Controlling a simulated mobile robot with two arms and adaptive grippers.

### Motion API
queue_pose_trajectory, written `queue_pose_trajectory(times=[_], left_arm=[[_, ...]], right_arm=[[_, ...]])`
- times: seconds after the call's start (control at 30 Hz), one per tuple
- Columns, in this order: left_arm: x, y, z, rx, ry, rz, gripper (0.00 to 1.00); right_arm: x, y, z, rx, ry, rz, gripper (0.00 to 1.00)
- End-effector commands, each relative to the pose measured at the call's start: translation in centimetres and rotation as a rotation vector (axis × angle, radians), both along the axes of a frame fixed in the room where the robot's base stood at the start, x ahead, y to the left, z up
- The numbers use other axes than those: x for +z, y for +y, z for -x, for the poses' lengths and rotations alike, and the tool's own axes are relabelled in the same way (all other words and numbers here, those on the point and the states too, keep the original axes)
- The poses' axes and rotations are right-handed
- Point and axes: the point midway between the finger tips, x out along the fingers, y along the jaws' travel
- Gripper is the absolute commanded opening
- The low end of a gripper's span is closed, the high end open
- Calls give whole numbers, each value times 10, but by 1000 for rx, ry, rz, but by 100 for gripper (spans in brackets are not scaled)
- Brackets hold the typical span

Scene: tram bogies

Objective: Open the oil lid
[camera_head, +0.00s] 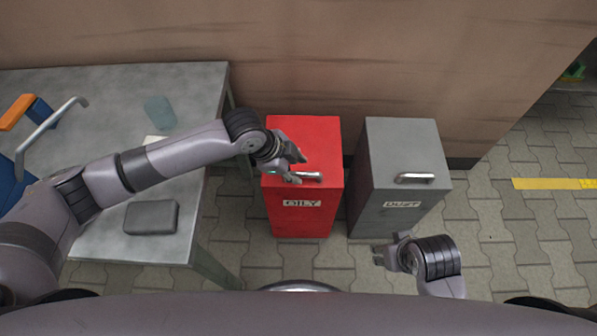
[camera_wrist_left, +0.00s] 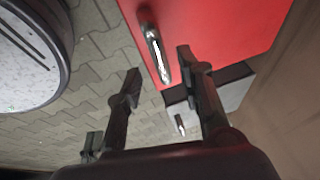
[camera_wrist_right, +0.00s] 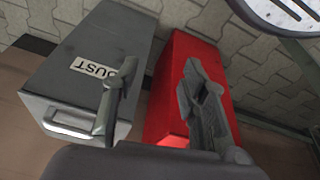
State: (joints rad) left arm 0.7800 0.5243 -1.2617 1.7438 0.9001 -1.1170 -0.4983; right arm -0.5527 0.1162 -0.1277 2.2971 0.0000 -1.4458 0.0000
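The red bin (camera_head: 303,150) labelled OILY stands on the floor with its lid down. Its metal handle (camera_head: 311,177) is at the front edge of the lid. My left gripper (camera_head: 296,167) is open at the handle's left end. In the left wrist view the handle (camera_wrist_left: 155,50) shows ahead of and between the open fingers (camera_wrist_left: 160,70), apparently not gripped; whether a finger touches it I cannot tell. My right gripper (camera_head: 383,252) is open and empty, low in front of the grey bin. Its spread fingers also show in the right wrist view (camera_wrist_right: 160,75).
The grey DUST bin (camera_head: 398,150), with its own handle (camera_head: 415,178), stands right of the red bin. A grey table (camera_head: 110,85) on the left holds a dark box (camera_head: 151,217) and a bluish item (camera_head: 160,112).

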Motion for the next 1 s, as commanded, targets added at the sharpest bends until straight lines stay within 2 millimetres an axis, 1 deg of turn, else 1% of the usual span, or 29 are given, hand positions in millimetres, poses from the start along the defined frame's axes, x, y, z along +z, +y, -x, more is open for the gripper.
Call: queue_pose_trajectory(times=[0.03, 0.2, 0.33, 0.6, 1.0], left_arm=[[-8, -3, -1, 0, 1, 0, 35], [-20, -8, -4, -1, 0, 0, 35], [-23, -10, -5, -1, 0, 0, 35], [-24, -10, -5, -1, 0, 0, 35], [-23, -10, -5, -1, 0, 0, 8]], right_arm=[[6, 0, 1, 0, -6, 0, 40], [21, -1, 5, -1, -11, 0, 40], [27, -1, 7, -1, -14, 0, 40], [28, -1, 7, -2, -13, 0, 40], [28, -1, 7, -2, -14, 0, 40]])
